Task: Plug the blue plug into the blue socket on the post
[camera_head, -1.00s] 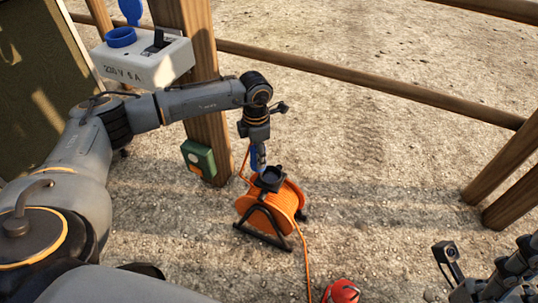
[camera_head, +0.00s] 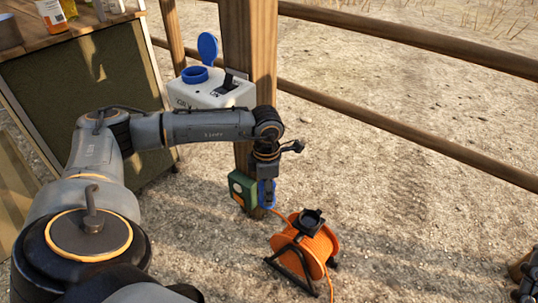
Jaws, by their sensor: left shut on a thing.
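The blue socket (camera_head: 195,75) is on top of a white box (camera_head: 211,97) on the wooden post (camera_head: 250,45). Its round blue lid (camera_head: 207,47) stands open. My left gripper (camera_head: 267,183) points down and is shut on the blue plug (camera_head: 266,196), lower than the box and to its right in the picture. The plug appears close to the post and a green box, apart from the socket. The fingers partly hide the plug. An orange cable (camera_head: 283,215) runs from it towards the reel.
An orange cable reel (camera_head: 318,244) on a black stand sits on the gravel. A green box (camera_head: 240,189) is low on the post. Wooden rails (camera_head: 420,137) run behind. A table with bottles (camera_head: 51,14) stands at the left. Open ground lies right.

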